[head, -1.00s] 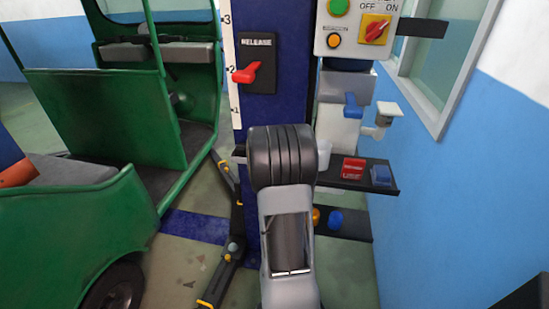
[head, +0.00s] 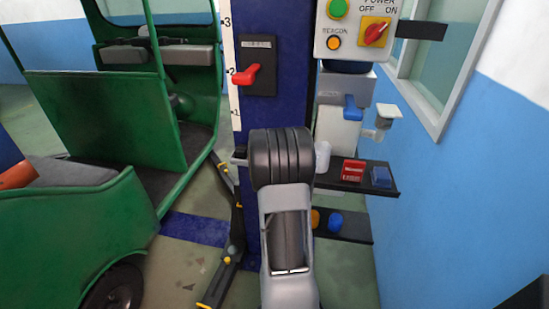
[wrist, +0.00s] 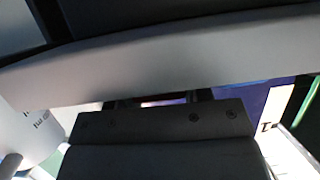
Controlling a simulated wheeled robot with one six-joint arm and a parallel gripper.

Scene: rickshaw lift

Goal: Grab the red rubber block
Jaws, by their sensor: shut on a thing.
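A red block (head: 353,170) with pale lettering sits on the upper dark shelf, right of my arm. In the head view my own arm hides my gripper. In the wrist view my gripper (wrist: 158,101) shows past its dark body, with two dark fingertips partly covered by a grey arm link. A thin pinkish-red strip shows between the fingers. The jaws are shut on it, but too little shows to tell what it is.
A blue block (head: 381,176) sits beside the red one on the dark shelf (head: 345,185). A blue column (head: 290,80) with a red release lever (head: 246,74) stands behind my arm. A green rickshaw (head: 75,235) fills the left. A blue wall (head: 450,180) bounds the right.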

